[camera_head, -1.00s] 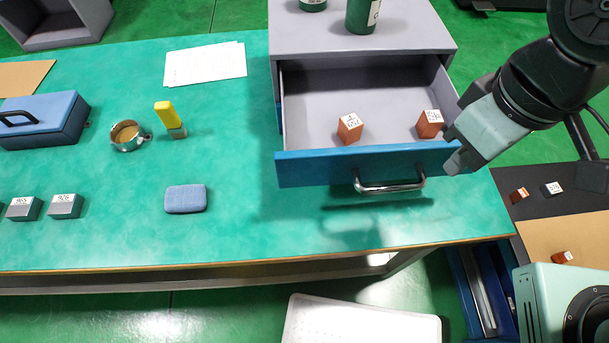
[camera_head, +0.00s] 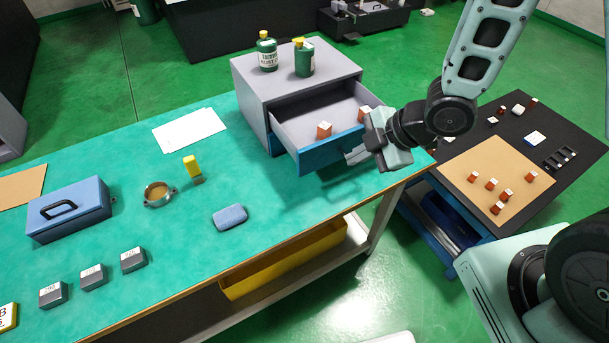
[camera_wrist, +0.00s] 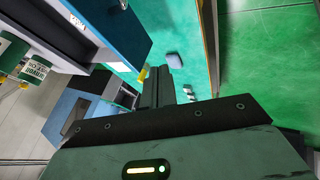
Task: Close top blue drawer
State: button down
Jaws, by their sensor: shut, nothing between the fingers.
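The top blue drawer (camera_head: 318,156) stands pulled out of the grey cabinet (camera_head: 250,95) on the green bench. Two orange-brown labelled blocks (camera_head: 324,131) lie inside it. My gripper (camera_head: 350,157) is shut and empty, at the right part of the drawer's front in the head view. In the wrist view my shut fingers (camera_wrist: 163,84) point past the blue drawer front (camera_wrist: 125,32), which lies at upper left.
Two green bottles (camera_head: 304,58) stand on the cabinet. A blue sponge-like block (camera_head: 230,217), a yellow-topped item (camera_head: 192,168), a metal ring cup (camera_head: 158,194) and a blue toolbox (camera_head: 68,208) sit on the bench. A dark side table (camera_head: 575,165) with several small blocks stands at right.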

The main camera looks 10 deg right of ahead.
jog(key=b, duration=0.3)
send_near(306, 168)
notch_tip(306, 168, down, 4)
jog(key=a, duration=0.2)
jog(key=shift+w+a+f, duration=0.15)
jog(key=shift+w+a, duration=0.1)
jog(key=shift+w, duration=0.45)
jog(key=shift+w+p, duration=0.15)
jog(key=shift+p, duration=0.15)
